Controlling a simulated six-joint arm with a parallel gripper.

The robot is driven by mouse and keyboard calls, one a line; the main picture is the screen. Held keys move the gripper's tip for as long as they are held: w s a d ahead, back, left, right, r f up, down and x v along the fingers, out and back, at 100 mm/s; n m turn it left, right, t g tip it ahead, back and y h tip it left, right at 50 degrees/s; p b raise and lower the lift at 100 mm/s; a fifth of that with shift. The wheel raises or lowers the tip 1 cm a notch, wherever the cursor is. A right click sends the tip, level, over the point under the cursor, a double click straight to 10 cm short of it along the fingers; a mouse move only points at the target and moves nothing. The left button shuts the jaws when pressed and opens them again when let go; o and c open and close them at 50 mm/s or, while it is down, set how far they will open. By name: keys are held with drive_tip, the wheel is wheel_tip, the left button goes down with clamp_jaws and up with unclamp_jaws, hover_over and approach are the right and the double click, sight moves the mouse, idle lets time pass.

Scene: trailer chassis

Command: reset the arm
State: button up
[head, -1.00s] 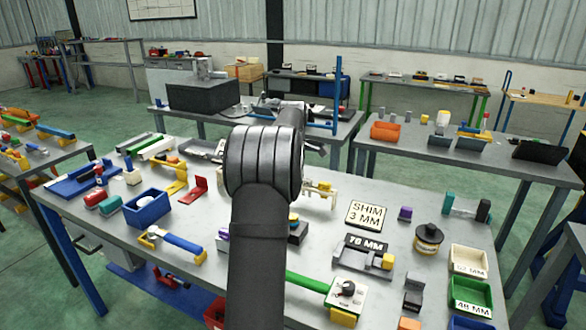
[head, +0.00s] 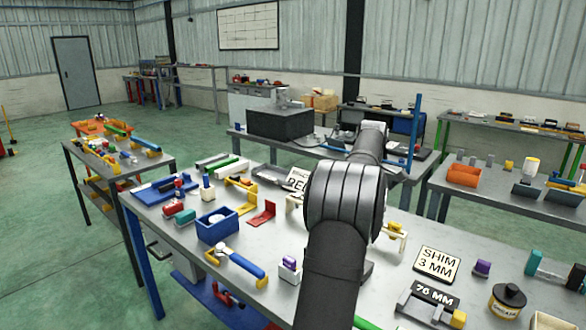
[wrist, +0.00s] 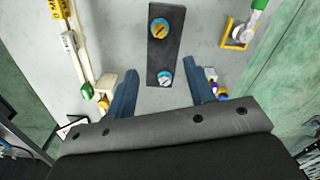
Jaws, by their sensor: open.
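My arm (head: 345,205) rises from the bottom of the head view and reaches over the grey workbench (head: 205,295). The arm hides my gripper in the head view. In the wrist view my gripper (wrist: 162,82) has its two blue fingers spread apart, with nothing held between them. Beyond the fingertips is a dark grey block (wrist: 164,45) with an orange-and-blue knob (wrist: 159,27) and a white-and-blue knob (wrist: 165,77). The second knob appears between the fingers; the gap in depth cannot be told.
The bench holds a blue tray (head: 218,229), a blue-handled clamp (head: 240,263), a red bracket (head: 262,214), a SHIM 3 MM sign (head: 437,263) and a 76 MM holder (head: 432,303). A dark box (head: 280,122) stands on a bench behind. Open green floor (head: 60,230) lies at left.

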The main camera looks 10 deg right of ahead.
wheel_tip(320, 180, down, 17)
drive_tip(key=shift+r, duration=0.15)
idle(0.5)
wheel_tip(320, 180, up, 17)
wheel_tip(320, 180, down, 17)
drive_tip(key=shift+r, duration=0.15)
drive_tip(key=shift+f, duration=0.2)
drive_tip(key=m, duration=0.9)
drive_tip(key=shift+r, duration=0.1)
drive_tip(key=m, duration=0.4)
drive_tip(key=shift+m, duration=2.6)
